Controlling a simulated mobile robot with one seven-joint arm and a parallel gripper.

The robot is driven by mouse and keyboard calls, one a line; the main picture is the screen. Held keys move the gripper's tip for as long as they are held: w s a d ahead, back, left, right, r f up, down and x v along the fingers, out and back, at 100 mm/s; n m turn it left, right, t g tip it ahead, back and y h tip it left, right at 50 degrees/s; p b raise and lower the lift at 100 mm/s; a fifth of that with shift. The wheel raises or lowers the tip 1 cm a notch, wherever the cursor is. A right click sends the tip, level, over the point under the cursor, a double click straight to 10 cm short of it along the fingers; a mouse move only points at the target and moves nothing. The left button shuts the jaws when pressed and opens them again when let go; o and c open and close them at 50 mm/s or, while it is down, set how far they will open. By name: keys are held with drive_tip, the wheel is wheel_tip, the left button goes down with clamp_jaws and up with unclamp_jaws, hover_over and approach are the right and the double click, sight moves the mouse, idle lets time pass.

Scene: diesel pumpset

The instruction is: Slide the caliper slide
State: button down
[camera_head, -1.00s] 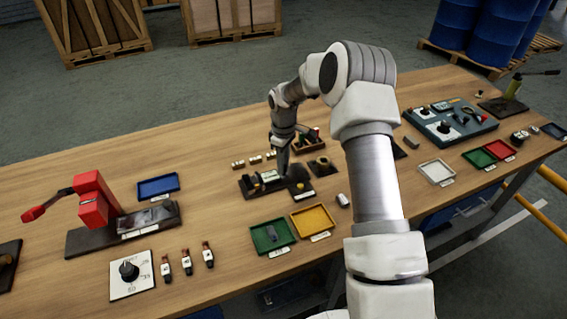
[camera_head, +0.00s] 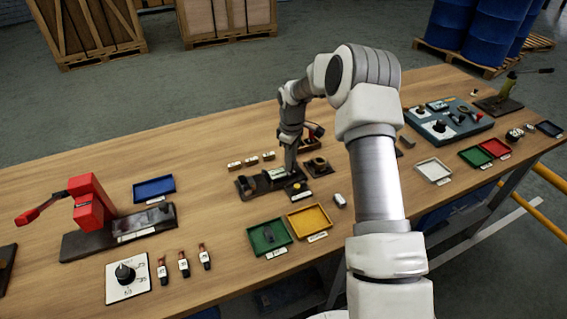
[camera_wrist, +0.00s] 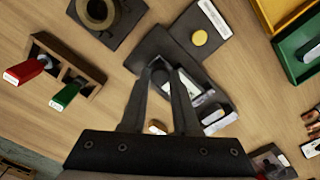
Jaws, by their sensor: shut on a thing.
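The caliper fixture (camera_head: 247,190) is a dark base with a labelled scale block on the bench, past the green and yellow trays. It also shows in the wrist view (camera_wrist: 150,45), with a pale-labelled block (camera_wrist: 205,98) partly behind the right finger. My gripper (camera_wrist: 165,74) is shut on the dark round knob of the caliper slide (camera_wrist: 158,72), with the two fingertips close around it. In the head view my gripper (camera_head: 291,173) points down at the fixture's right part. The fingers hide part of the slide and its track.
A plate with a yellow button (camera_wrist: 199,37) adjoins the fixture. A dark block with a ring (camera_wrist: 97,12) and a wooden rack with red and green handles (camera_wrist: 65,72) stand close by. Yellow (camera_head: 310,234) and green (camera_head: 287,247) trays lie on the near side.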

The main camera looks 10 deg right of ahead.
drive_tip(key=shift+a, duration=0.1)
drive_tip(key=c, duration=0.7)
unclamp_jaws()
drive_tip(key=shift+o, duration=0.2)
drive_tip(key=shift+r, duration=0.1)
wheel_tip(320, 180, up, 17)
drive_tip(key=shift+r, duration=0.15)
